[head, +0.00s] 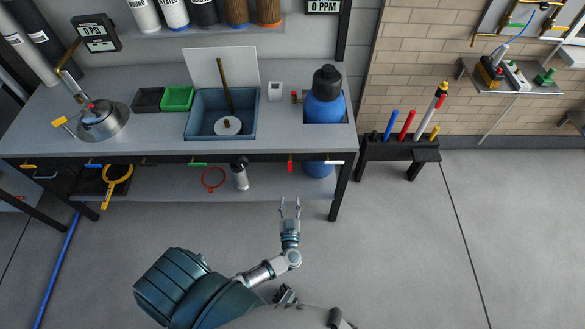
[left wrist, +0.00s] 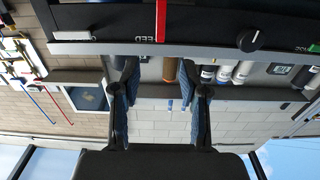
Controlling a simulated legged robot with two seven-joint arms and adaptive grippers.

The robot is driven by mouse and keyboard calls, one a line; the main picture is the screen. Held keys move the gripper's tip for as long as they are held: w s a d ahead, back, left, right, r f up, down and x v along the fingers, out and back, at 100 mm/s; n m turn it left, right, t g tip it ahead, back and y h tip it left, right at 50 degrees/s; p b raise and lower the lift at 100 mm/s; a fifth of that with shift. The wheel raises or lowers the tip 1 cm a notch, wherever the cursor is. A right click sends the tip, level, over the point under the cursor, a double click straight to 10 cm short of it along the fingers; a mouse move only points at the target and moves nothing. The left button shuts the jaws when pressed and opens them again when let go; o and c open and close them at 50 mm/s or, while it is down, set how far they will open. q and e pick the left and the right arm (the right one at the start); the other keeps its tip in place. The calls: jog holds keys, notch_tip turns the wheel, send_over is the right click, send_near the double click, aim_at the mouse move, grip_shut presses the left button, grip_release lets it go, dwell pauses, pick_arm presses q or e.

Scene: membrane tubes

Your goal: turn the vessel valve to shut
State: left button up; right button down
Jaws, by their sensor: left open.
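Several coloured valve handles line the bench's front edge. A red handle (head: 290,164) points down, across the edge, and a white handle (head: 334,162) lies along it to its right. In the left wrist view the red handle (left wrist: 161,20) stands beside an upside-down label that seems to read FEED. The white handle (left wrist: 72,35) is left of it. I cannot read which handle is the vessel valve. A round metal vessel (head: 103,121) with a yellow handle (head: 62,121) stands on the bench's left. My left gripper (head: 290,205) is open and empty, apart from the bench front, below the red handle.
The bench top (head: 155,141) holds a blue basin (head: 250,125), a green tray (head: 178,98) and a blue bottle (head: 324,106). A lower shelf (head: 275,182) carries a red ring (head: 212,180). A black rack (head: 400,150) stands to the right.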

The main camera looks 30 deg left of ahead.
pick_arm(q)
jog(key=b, duration=0.2)
send_near(290, 167)
jog(key=a+x, duration=0.1)
jog(key=x, duration=0.4)
jog(key=w, duration=0.1)
jog(key=w+a+b, duration=0.1)
jog(key=w, duration=0.1)
jog(key=shift+w, duration=0.25)
jog(key=shift+w+a+r, duration=0.1)
jog(key=shift+w+r, duration=0.05)
jog(key=shift+w, duration=0.4)
jog(key=shift+a, duration=0.45)
jog(key=shift+a+f, duration=0.15)
jog(key=shift+f, duration=0.05)
jog(key=shift+c, duration=1.2)
jog(key=shift+a+f, duration=0.1)
grip_shut()
jog(key=shift+d, duration=0.35)
pick_arm(e)
jog(key=w+r, duration=0.3)
jog(key=r, duration=0.5)
jog(key=shift+w+r, duration=0.2)
jog(key=shift+w, duration=0.15)
